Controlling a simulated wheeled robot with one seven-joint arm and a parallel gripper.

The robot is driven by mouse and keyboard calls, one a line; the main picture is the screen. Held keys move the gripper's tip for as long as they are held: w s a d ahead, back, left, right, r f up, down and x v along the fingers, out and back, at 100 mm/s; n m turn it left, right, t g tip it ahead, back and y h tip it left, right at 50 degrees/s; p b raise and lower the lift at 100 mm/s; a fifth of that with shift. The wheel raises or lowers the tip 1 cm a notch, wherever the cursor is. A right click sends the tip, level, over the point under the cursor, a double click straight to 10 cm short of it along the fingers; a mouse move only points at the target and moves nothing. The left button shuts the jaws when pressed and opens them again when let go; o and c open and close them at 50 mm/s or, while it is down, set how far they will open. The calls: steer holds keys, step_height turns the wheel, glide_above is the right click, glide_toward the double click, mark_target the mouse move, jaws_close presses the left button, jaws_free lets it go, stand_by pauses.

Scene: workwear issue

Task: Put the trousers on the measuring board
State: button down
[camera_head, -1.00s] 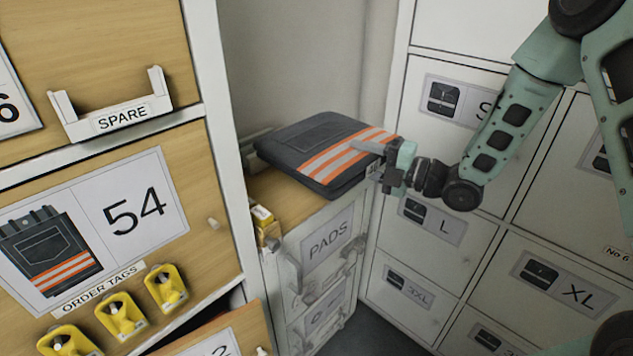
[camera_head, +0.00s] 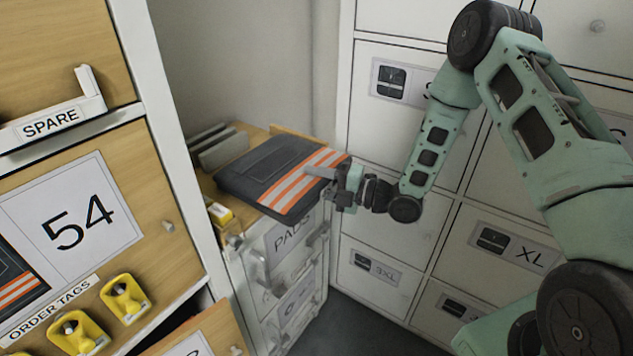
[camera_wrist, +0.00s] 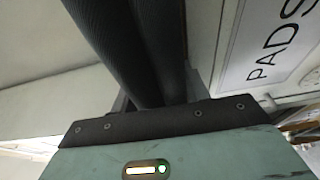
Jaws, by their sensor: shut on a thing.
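The folded trousers (camera_head: 262,168) are dark grey with orange and pale reflective bands. In the head view they are level with the wooden top of the PADS cabinet, over its front part; whether they touch it I cannot tell. My gripper (camera_head: 322,174) is shut on their right edge, at the banded end. In the wrist view the dark ribbed cloth of the trousers (camera_wrist: 125,50) fills the upper middle, and the fingertips are hidden. I cannot make out a measuring board.
The PADS cabinet (camera_head: 290,270) has a wooden top with grey upright pieces (camera_head: 220,145) behind the trousers and a small yellow item (camera_head: 220,212) at the left. A tall drawer unit (camera_head: 75,220) stands left, with yellow order tags (camera_head: 124,298). White lockers (camera_head: 400,135) stand right.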

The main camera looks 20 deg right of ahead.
steer(key=c, duration=0.7)
jaws_free()
steer(key=shift+f, duration=0.15)
steer(key=b+v, duration=0.1)
steer(key=v, duration=1.1)
